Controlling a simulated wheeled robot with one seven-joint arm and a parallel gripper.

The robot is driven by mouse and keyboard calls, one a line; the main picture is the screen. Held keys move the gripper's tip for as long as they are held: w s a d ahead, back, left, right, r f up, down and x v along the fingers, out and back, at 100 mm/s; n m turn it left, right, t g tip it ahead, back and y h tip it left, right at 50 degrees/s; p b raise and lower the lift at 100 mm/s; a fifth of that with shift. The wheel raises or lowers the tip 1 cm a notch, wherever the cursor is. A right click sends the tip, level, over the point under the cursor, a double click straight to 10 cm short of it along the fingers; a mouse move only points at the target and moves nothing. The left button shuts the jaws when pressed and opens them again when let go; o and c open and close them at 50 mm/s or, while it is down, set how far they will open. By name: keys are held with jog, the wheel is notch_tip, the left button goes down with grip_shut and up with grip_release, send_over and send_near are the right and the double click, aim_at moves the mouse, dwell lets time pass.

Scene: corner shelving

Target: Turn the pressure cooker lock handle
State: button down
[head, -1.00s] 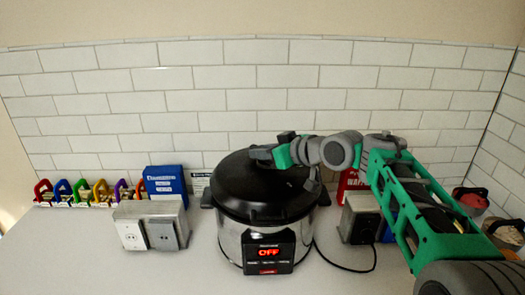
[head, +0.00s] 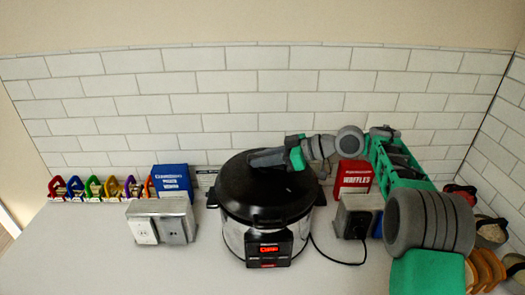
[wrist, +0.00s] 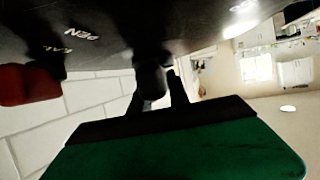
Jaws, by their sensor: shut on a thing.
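The pressure cooker has a black lid (head: 240,195), a steel body (head: 231,238) and a front panel (head: 268,251) with small red lit letters I cannot read surely. My gripper (head: 258,158) reaches in from the right, low over the back of the lid. In the wrist view my gripper (wrist: 155,88) is shut on a dark rounded piece, the lock handle (wrist: 150,76), at the lid. Pale letters on the lid (wrist: 85,25) partly read "PEN". In the head view my fingers largely hide the handle.
A red waffles box (head: 352,177) and a toaster-like box (head: 357,215) stand right. A cord crosses the counter. The tiled wall is close behind.

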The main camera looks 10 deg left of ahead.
jog(key=shift+n+g+p, duration=0.3)
jog(key=shift+p, duration=0.05)
dwell(0.3)
jog(key=c, duration=1.2)
grip_release()
jog(key=shift+c, duration=0.2)
jog(key=shift+f+m+t+b, duration=0.2)
jog(key=shift+m+t+b, duration=0.25)
jog(key=shift+b, duration=0.7)
